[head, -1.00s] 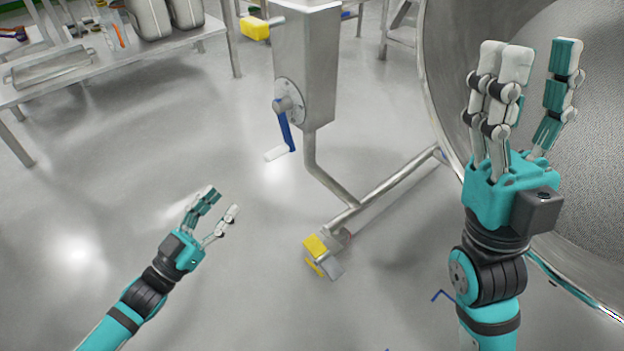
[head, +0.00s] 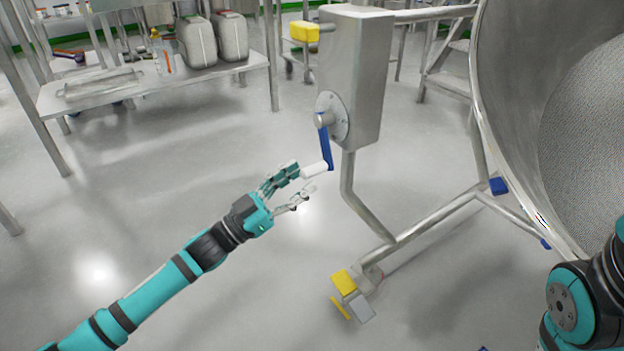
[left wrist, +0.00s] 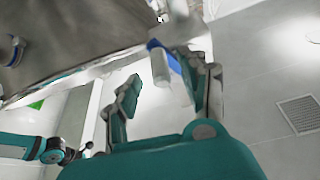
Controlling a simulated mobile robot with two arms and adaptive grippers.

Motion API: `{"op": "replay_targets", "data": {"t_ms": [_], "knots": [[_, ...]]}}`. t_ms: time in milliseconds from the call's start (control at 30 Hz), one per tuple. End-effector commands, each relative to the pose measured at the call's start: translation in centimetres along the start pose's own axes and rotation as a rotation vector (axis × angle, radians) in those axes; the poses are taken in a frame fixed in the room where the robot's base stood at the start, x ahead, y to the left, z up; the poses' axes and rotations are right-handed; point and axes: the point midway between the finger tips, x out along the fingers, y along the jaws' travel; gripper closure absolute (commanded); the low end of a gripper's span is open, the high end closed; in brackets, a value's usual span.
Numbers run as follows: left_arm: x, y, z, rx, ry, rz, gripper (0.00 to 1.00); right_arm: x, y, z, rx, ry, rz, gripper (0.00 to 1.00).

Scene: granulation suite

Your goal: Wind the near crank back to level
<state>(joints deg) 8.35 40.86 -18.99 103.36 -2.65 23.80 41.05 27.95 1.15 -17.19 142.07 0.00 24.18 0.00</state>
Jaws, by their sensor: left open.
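The near crank has a blue arm (head: 326,146) that hangs steeply down from its round hub on the steel box (head: 356,75). Its white handle (head: 315,170) sticks out to the left at the lower end. My left gripper (head: 303,179) is open at this handle, with its fingertips close around the handle's free end. In the left wrist view the blue arm (left wrist: 165,57) and a white handle (left wrist: 160,67) show between the spread fingers (left wrist: 168,80). I cannot tell whether a finger touches it. My right gripper is out of view; only part of my right arm shows at the right edge.
A large steel drum (head: 515,130) fills the right side. The stand's tubular leg (head: 430,220) runs along the floor, with a yellow pedal (head: 344,282) at its near end. A steel table (head: 150,85) with containers stands back left. The floor at left is open.

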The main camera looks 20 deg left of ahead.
Motion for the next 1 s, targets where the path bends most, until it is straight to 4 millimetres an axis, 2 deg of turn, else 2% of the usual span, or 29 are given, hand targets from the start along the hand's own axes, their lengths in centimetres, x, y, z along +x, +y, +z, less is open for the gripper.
{"op": "replay_targets", "data": {"t_ms": [100, 233, 600, 933, 1000], "knots": [[1.9, 0.0, 0.2, 0.002, 0.003, 0.001, 0.56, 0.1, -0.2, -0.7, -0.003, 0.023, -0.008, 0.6], [3.1, 0.0, 0.1, 0.001, 0.001, 0.0, 0.56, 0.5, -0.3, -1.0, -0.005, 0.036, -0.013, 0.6], [3.8, 0.0, 0.0, 0.0, -0.001, -0.001, 0.56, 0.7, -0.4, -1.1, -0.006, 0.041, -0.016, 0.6], [3.7, 0.0, 0.0, 0.0, -0.001, 0.0, 0.98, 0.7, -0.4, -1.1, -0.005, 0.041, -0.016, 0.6], [3.7, 0.0, 0.0, 0.0, -0.001, 0.0, 1.0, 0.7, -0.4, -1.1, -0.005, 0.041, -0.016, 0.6]]}}
